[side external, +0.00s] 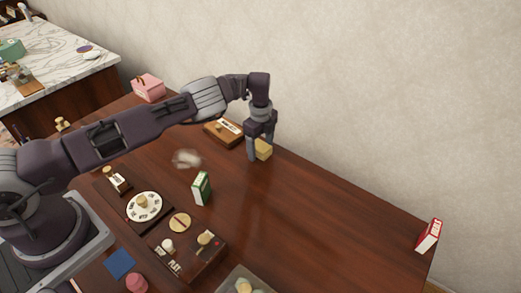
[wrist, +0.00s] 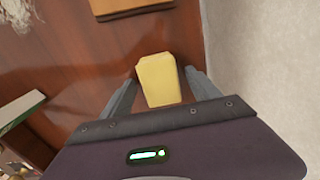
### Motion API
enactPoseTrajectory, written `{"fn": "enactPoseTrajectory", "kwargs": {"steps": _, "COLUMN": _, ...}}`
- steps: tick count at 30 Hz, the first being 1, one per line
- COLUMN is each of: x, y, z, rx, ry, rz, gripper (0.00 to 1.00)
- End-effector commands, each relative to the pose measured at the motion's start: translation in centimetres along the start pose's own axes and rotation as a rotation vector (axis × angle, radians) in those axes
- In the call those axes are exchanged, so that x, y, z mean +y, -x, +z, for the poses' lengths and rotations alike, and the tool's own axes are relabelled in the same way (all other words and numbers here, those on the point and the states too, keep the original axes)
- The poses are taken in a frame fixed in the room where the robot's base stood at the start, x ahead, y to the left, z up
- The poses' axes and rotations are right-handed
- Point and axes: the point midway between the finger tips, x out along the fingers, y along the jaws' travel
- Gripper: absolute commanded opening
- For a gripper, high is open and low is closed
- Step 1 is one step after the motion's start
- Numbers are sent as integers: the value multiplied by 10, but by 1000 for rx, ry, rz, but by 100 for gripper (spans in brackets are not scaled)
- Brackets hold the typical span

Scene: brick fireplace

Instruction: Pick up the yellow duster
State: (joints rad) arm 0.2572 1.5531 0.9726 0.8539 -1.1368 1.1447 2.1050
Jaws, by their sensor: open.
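The yellow duster (side external: 264,150) looks like a small yellow block on the wooden table near the wall. In the wrist view the yellow duster (wrist: 158,80) lies between my two fingers. My gripper (side external: 261,152) points down at it in the side view, with one finger in front of the block and partly hiding it. My gripper (wrist: 160,95) is open, with a finger on each side of the duster. Whether either finger touches it I cannot tell.
A wooden box (side external: 223,132) stands just left of my gripper, close to the wall. A green and white box (side external: 201,188) and a pale fluffy thing (side external: 187,159) are nearer the front. A red and white box (side external: 429,236) is far right. The table's right side is mostly clear.

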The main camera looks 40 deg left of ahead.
Motion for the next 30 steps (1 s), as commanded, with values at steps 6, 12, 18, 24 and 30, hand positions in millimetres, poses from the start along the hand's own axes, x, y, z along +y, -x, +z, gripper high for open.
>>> {"fn": "enactPoseTrajectory", "kwargs": {"steps": 6, "x": 0, "y": 0, "z": 0, "rx": 0, "ry": 1, "rz": 0, "gripper": 61}}
{"fn": "enactPoseTrajectory", "kwargs": {"steps": 12, "x": 0, "y": 0, "z": 0, "rx": 0, "ry": 2, "rz": 0, "gripper": 22}}
{"fn": "enactPoseTrajectory", "kwargs": {"steps": 18, "x": 0, "y": 0, "z": 0, "rx": 0, "ry": 2, "rz": 0, "gripper": 7}}
{"fn": "enactPoseTrajectory", "kwargs": {"steps": 24, "x": -1, "y": 20, "z": 0, "rx": 2, "ry": 4, "rz": -4, "gripper": 7}}
{"fn": "enactPoseTrajectory", "kwargs": {"steps": 30, "x": -1, "y": 71, "z": 0, "rx": 2, "ry": 3, "rz": -4, "gripper": 7}}
